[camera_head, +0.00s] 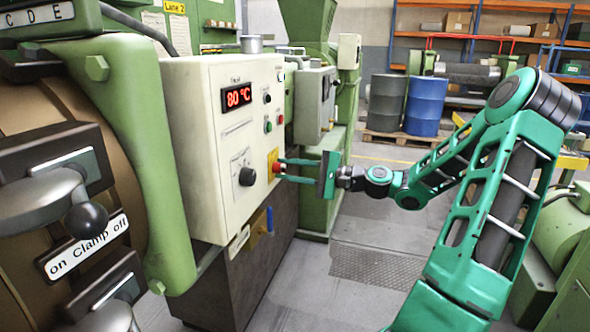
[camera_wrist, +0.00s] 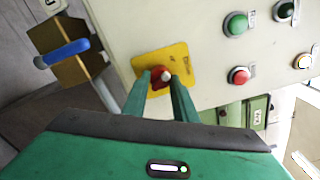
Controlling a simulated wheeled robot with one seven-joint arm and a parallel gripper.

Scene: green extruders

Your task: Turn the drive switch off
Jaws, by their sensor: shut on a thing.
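The drive switch is a red knob (camera_wrist: 159,76) on a yellow plate (camera_wrist: 150,62) with small, hard-to-read lettering. The plate sits low on the right side of the cream control box (camera_head: 212,130); in the head view the knob (camera_head: 276,168) is a small red spot. My gripper (camera_head: 280,169) reaches the box from the right. In the wrist view its two green fingers stand on either side of the knob and are shut on it. The fingers hide part of the knob, and I cannot tell which position it points to.
A black rotary knob (camera_head: 247,176) sits left of the switch, below a red 80 °C display (camera_head: 237,96). Green (camera_wrist: 236,24) and red (camera_wrist: 239,76) push buttons are close by in the wrist view. A blue handle (camera_wrist: 62,52) juts out below the box.

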